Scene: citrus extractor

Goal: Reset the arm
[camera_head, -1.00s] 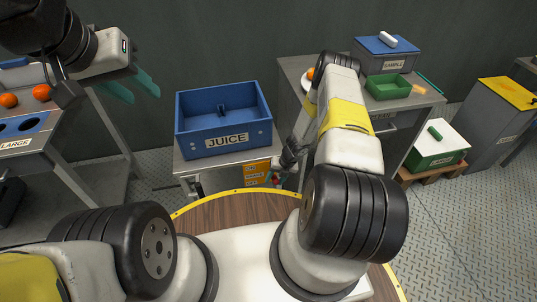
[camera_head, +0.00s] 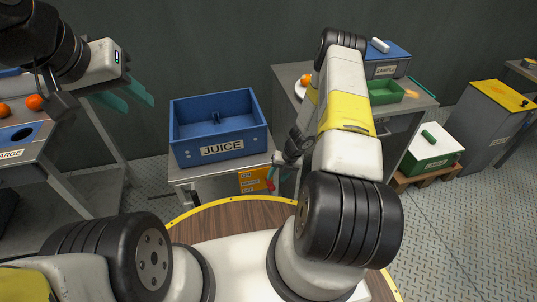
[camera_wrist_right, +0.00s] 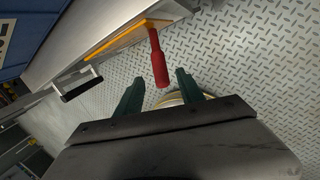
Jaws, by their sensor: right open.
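My left gripper (camera_head: 125,96) hangs at the upper left of the head view, its teal fingers apart with nothing between them. My right gripper (camera_wrist_right: 158,90) is open in the right wrist view, with its two teal fingers apart. A red handle (camera_wrist_right: 158,62) on a yellow bar (camera_wrist_right: 125,38) shows past the fingertips, its lower end in line with the gap; it is not gripped. In the head view, my right arm partly hides that gripper, low beside the blue JUICE box stand.
The blue JUICE box (camera_head: 221,148) stands on a grey stand at the centre. A table with a green tray (camera_head: 386,93) and the SAMPLE box (camera_head: 388,71) is behind my right arm. Oranges (camera_head: 34,102) lie on the left table.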

